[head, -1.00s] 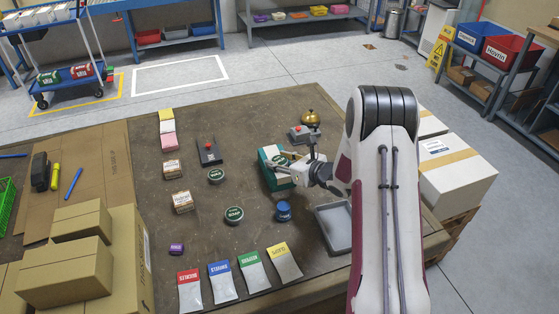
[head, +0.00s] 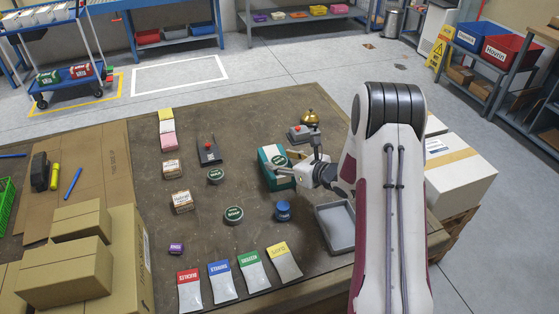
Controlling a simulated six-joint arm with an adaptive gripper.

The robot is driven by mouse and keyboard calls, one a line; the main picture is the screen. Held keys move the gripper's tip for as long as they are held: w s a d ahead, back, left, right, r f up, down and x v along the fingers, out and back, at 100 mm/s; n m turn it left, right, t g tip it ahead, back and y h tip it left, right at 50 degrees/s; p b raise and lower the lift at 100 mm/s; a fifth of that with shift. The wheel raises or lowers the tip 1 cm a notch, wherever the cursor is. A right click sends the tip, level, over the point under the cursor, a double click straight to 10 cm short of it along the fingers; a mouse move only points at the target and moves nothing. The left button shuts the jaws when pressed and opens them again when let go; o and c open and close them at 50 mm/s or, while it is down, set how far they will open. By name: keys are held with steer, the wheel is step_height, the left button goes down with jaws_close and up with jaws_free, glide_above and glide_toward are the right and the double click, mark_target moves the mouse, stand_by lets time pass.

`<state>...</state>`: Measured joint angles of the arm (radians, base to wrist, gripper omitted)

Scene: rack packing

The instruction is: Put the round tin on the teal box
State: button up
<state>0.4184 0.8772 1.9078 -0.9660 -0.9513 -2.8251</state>
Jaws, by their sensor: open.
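The teal box (head: 268,178) lies on the brown table, left of my gripper. A dark round patch with pale lettering (head: 280,161) shows on top of the box; it looks like a tin's lid, but it is small and I cannot be sure. My gripper (head: 282,175) is open, with its fingers over the right part of the teal box. I cannot tell whether they touch anything. The fingers partly hide the box. Two dark green round tins stand on the table to the left, a smaller one (head: 215,176) and a larger one (head: 234,215).
A blue round container (head: 283,211) stands below the box in the picture. A grey tray (head: 337,228) is to its right. A brass bell (head: 310,118) and a red-button device (head: 300,133) are behind my gripper. Coloured packets (head: 221,281) line the front; cartons (head: 80,262) stand left.

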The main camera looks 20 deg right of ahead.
steer(key=v, duration=1)
steer(key=shift+s+d, duration=0.1)
steer(key=shift+s, duration=0.05)
steer(key=shift+r, duration=0.1)
step_height(320, 180, up, 11)
steer(key=d+m+g+h, duration=0.15)
steer(key=m+h, duration=0.35)
steer(key=m, duration=0.6)
steer(key=s+a+r+m+g+h, duration=0.1)
steer(key=s+a+r+m+h, duration=0.15)
steer(key=s+r+m, duration=0.6)
steer(key=s+a+m+g, duration=0.1)
steer(key=s+a+m, duration=0.3)
steer(key=s+m, duration=0.3)
steer(key=s+a+m+g+y, duration=0.1)
steer(key=s+a+m+g, duration=0.1)
steer(key=s+a+m, duration=0.2)
steer(key=s+a+m+g+y, duration=0.1)
steer(key=s+a+m, duration=0.3)
steer(key=s+m, duration=0.6)
steer(key=s, duration=0.6)
steer(key=shift+a+r, duration=0.15)
steer(key=shift+a, duration=0.2)
